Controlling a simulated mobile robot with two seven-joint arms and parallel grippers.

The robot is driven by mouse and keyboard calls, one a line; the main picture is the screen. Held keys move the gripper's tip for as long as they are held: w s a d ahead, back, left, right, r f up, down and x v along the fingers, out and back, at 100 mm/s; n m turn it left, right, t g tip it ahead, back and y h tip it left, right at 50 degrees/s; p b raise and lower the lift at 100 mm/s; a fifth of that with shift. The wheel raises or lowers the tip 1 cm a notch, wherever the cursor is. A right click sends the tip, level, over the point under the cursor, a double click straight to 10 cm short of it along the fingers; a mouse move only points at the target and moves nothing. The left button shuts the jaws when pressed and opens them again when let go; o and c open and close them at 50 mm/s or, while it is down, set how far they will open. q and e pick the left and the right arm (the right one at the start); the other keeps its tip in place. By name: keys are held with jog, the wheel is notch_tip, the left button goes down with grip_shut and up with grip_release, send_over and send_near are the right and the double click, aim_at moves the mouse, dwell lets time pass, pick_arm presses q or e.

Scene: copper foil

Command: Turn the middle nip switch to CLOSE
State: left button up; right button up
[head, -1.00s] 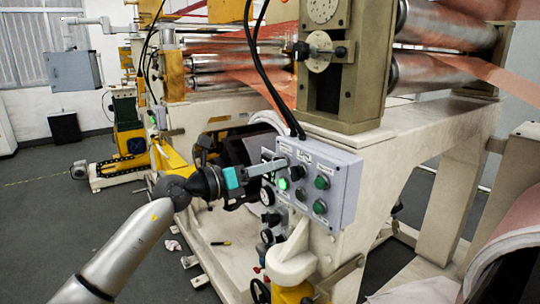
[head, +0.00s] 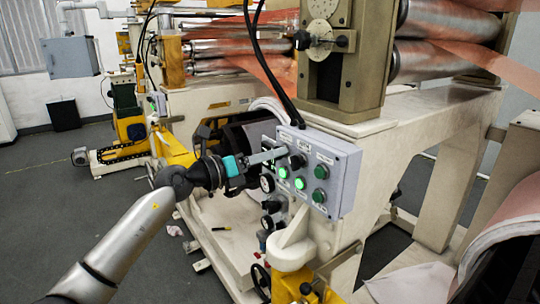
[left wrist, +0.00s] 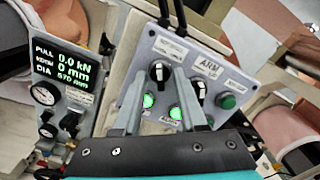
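A grey control box (head: 345,172) carries dark rotary switches, lit lamps and green buttons. One dark switch (head: 297,161) shows just right of my left gripper (head: 284,153) in the head view. In the left wrist view, one black switch (left wrist: 160,71) lies beyond and between the two fingertips, and another black switch (left wrist: 198,91) is right of the right finger. My left gripper's fingers are apart, in front of the panel; contact cannot be told. Two green lamps (left wrist: 149,100) glow below the switches. My right gripper is not in view.
Green buttons (head: 320,171) sit on the box's right side. A dark display panel (left wrist: 62,72) with gauges is left of the box in the wrist view. Thick black cables (head: 266,75) run up from the box. Copper-foil rollers (head: 440,62) are above right.

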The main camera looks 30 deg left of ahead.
pick_arm(q)
jog(key=b+v, duration=0.4)
jog(key=v, duration=1.1)
jog(key=shift+b, duration=0.35)
